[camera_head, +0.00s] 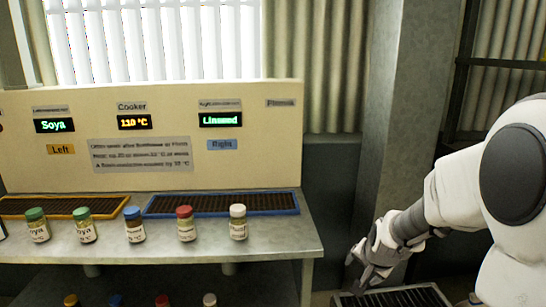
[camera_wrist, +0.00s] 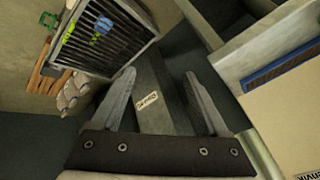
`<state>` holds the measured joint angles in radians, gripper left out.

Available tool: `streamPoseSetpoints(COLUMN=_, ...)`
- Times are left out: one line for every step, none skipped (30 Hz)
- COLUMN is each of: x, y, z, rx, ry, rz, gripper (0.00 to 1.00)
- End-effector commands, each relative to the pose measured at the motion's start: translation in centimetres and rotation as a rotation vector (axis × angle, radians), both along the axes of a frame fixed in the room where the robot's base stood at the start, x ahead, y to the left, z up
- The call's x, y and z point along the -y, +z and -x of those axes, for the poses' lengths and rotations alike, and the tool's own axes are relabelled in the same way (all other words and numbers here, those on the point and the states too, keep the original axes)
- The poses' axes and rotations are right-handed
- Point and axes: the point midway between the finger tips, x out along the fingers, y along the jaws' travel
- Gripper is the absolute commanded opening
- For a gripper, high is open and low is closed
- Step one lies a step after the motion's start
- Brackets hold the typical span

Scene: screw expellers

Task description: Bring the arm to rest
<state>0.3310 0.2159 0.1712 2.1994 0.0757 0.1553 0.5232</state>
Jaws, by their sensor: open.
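My gripper (camera_head: 360,268) hangs at the lower right of the head view, to the right of the bench and in front of a grey pillar. It points down and left, above a dark slatted tray (camera_head: 395,297) cut off by the bottom edge. In the wrist view my gripper (camera_wrist: 160,74) has its two fingers spread wide apart, with nothing between them. Beyond them is a dark grey block with a small white label (camera_wrist: 148,100) that I cannot read clearly. My white arm reaches in from the right edge of the head view.
The bench (camera_head: 160,240) carries several jars, including a white-capped one (camera_head: 238,222), an orange-rimmed tray (camera_head: 62,205) and a blue-rimmed tray (camera_head: 222,203). A display panel (camera_head: 150,130) stands behind. The pillar (camera_head: 408,110) is close behind my gripper. The wrist view shows a slatted grate (camera_wrist: 103,38).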

Motion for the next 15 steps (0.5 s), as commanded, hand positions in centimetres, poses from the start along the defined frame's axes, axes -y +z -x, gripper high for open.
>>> streamPoseSetpoints(x=-0.7, y=1.8, z=1.0, rx=0.001, ry=0.040, rz=0.028, gripper=0.77)
streamPoseSetpoints(x=-1.1, y=2.5, z=1.7, rx=-0.005, ry=0.065, rz=0.044, gripper=0.77)
streamPoseSetpoints(x=-1.6, y=3.6, z=2.6, rx=-0.010, ry=0.097, rz=0.064, gripper=0.77)
streamPoseSetpoints(x=-1.9, y=4.3, z=3.3, rx=-0.015, ry=0.119, rz=0.078, gripper=0.77)
streamPoseSetpoints(x=-2.2, y=5.0, z=4.0, rx=-0.019, ry=0.144, rz=0.093, gripper=0.77)
streamPoseSetpoints(x=-2.7, y=5.9, z=5.0, rx=-0.025, ry=0.173, rz=0.111, gripper=0.77)
streamPoseSetpoints(x=-3.0, y=6.6, z=5.8, rx=-0.029, ry=0.196, rz=0.124, gripper=0.77)
streamPoseSetpoints(x=-3.3, y=7.2, z=6.6, rx=-0.033, ry=0.218, rz=0.137, gripper=0.77)
streamPoseSetpoints(x=-3.7, y=8.0, z=7.7, rx=-0.037, ry=0.246, rz=0.154, gripper=0.77)
streamPoseSetpoints(x=-4.0, y=8.6, z=8.5, rx=-0.042, ry=0.270, rz=0.167, gripper=0.77)
streamPoseSetpoints(x=-4.3, y=9.1, z=9.4, rx=-0.046, ry=0.291, rz=0.179, gripper=0.77)
streamPoseSetpoints(x=-4.6, y=9.8, z=10.5, rx=-0.050, ry=0.320, rz=0.195, gripper=0.77)
streamPoseSetpoints(x=-4.9, y=10.2, z=11.4, rx=-0.055, ry=0.343, rz=0.208, gripper=0.77)
streamPoseSetpoints(x=-5.1, y=10.7, z=12.3, rx=-0.058, ry=0.363, rz=0.219, gripper=0.77)
streamPoseSetpoints(x=-5.4, y=11.2, z=13.5, rx=-0.062, ry=0.393, rz=0.234, gripper=0.77)
